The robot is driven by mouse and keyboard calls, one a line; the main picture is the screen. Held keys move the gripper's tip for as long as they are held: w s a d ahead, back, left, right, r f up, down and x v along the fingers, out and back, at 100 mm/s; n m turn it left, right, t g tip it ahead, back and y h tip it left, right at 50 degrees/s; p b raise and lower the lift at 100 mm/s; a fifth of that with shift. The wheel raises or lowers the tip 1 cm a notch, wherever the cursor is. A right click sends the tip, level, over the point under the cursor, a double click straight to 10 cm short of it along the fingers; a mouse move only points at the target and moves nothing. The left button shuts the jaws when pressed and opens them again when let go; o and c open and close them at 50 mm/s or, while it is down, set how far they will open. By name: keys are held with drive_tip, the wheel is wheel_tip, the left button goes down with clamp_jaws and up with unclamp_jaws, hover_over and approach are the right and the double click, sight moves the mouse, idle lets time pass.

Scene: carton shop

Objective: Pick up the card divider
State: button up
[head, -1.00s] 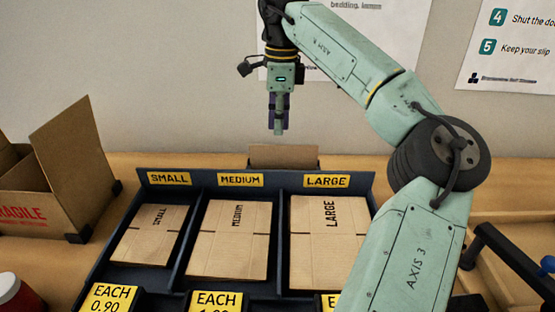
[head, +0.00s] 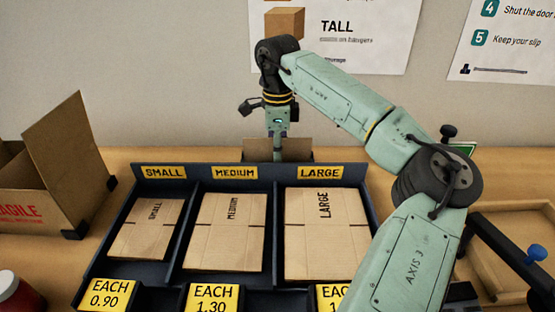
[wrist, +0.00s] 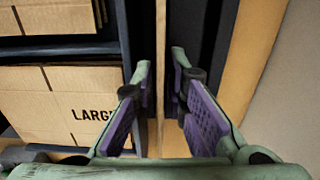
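The card divider (head: 257,146) is a thin brown card standing on edge behind the dark tray of flat cartons. In the wrist view its top edge (wrist: 160,30) is a narrow upright strip between dark walls. My gripper (head: 278,153) points down over it in the head view. In the wrist view my gripper (wrist: 160,80) is open, with one purple-padded finger on each side of the card and a small gap on both sides. The lower part of the card is hidden behind the tray.
The dark tray (head: 178,230) holds flat small, medium and large cartons, with price signs in front. An open FRAGILE carton (head: 70,155) stands at left, beside a red jar (head: 20,297). A wooden tray (head: 520,250) is at right. The wall is close behind.

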clamp_jaws()
idle(0.3)
wheel_tip(320, 180, up, 13)
drive_tip(key=shift+f+p, duration=0.1)
drive_tip(key=shift+p, duration=0.9)
wheel_tip(320, 180, up, 14)
drive_tip(key=p, duration=0.9)
drive_tip(key=shift+p, duration=0.35)
drive_tip(key=shift+s, duration=0.1)
